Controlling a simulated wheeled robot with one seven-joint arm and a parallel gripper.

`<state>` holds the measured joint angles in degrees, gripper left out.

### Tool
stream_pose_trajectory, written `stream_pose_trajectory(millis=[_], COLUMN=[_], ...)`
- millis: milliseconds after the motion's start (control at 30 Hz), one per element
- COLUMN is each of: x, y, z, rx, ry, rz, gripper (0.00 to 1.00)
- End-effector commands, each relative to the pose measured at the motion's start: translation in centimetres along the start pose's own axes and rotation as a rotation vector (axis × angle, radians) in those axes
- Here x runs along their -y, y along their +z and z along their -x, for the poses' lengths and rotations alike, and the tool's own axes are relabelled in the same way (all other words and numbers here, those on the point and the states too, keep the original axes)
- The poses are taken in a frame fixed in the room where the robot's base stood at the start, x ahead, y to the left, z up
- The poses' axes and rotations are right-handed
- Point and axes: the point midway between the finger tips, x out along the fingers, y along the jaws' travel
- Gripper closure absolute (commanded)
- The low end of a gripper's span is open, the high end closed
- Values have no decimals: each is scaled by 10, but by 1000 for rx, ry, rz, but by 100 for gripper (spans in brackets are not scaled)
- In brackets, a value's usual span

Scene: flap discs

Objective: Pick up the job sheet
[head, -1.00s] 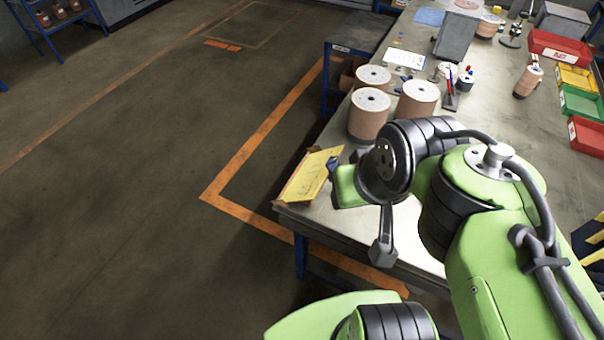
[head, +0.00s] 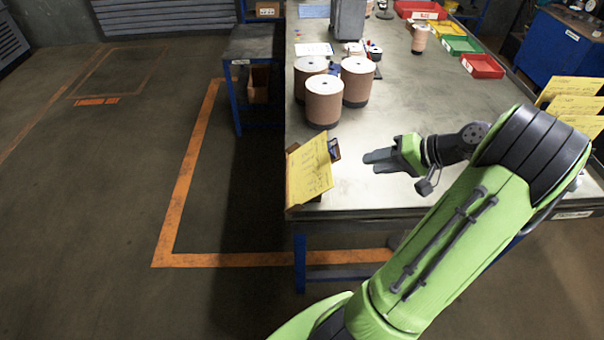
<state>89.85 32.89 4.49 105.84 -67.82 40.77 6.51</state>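A yellow sheet with dark writing (head: 310,172), which looks like the job sheet, leans on a small brown stand at the near left corner of the workbench. A dark clip-like part (head: 334,149) shows at its upper right edge. My gripper (head: 370,161) is over the bench, to the right of the sheet and apart from it, with its dark fingers pointing left towards it. The fingers lie close together from this angle, so their opening is unclear. I see nothing held in them.
The steel workbench (head: 405,100) carries several copper-brown spools (head: 324,102) behind the sheet. Red, yellow and green bins (head: 482,66) line its far right side. More yellow sheets (head: 574,104) stand at the right. The bench between gripper and bins is clear.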

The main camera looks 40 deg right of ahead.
Motion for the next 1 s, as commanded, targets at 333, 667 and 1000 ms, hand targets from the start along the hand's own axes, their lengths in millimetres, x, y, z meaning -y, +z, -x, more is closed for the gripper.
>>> stream_pose_trajectory(millis=[333, 667, 1000], x=[-2, -1, 0], y=[2, 4, 3], z=[-75, -127, -128], rx=[3, 5, 2], ry=[0, 2, 3], rz=[0, 0, -1], gripper=[66, 66, 81])
